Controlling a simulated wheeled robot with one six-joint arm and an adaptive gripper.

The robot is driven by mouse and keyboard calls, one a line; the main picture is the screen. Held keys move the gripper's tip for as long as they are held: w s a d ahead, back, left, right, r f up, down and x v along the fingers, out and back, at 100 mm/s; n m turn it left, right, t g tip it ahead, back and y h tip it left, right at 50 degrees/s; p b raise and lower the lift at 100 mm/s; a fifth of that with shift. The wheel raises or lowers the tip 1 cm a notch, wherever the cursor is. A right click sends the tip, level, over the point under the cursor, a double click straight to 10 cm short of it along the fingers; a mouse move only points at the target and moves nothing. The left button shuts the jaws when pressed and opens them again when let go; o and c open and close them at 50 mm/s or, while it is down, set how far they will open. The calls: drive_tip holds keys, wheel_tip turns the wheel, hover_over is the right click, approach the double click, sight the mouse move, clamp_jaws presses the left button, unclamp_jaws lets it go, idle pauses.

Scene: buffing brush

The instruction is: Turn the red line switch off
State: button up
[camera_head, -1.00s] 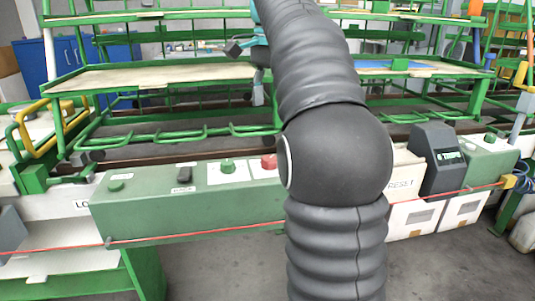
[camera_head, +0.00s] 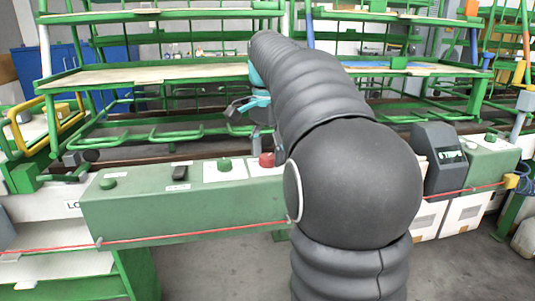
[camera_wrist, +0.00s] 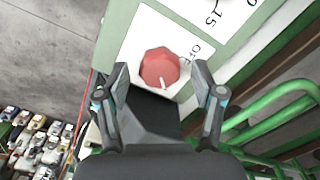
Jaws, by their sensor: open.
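The red line switch (camera_head: 267,160) is a red knob on a white label on top of the green control box (camera_head: 140,208). In the wrist view the red knob (camera_wrist: 160,68) has a pale pointer mark on its lower edge, and the label beside it reads "OFF" in part. My gripper (camera_wrist: 160,78) is open, with one finger on each side of the knob in that view. I cannot tell how far above the knob the fingertips are. In the head view my gripper (camera_head: 250,105) is partly hidden by my arm, above and behind the knob.
A green knob (camera_head: 225,164), a black switch (camera_head: 180,172) and another green button (camera_head: 108,183) sit left of the red knob. A red cord (camera_head: 190,235) runs along the box front. Green rails and shelves (camera_head: 150,75) stand behind.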

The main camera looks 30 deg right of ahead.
drive_tip(key=c, duration=1.1)
drive_tip(key=shift+c, duration=0.2)
drive_tip(key=shift+n+p, duration=0.3)
drive_tip(key=shift+p, duration=0.1)
drive_tip(key=n+p, duration=0.2)
drive_tip(key=shift+r+n, duration=0.15)
drive_tip(key=shift+n, duration=0.25)
drive_tip(key=n+p, duration=0.1)
drive_tip(key=n, duration=0.3)
drive_tip(key=shift+n, duration=0.3)
drive_tip(key=n, duration=0.5)
drive_tip(key=shift+f, duration=0.2)
drive_tip(key=shift+n, duration=2.5)
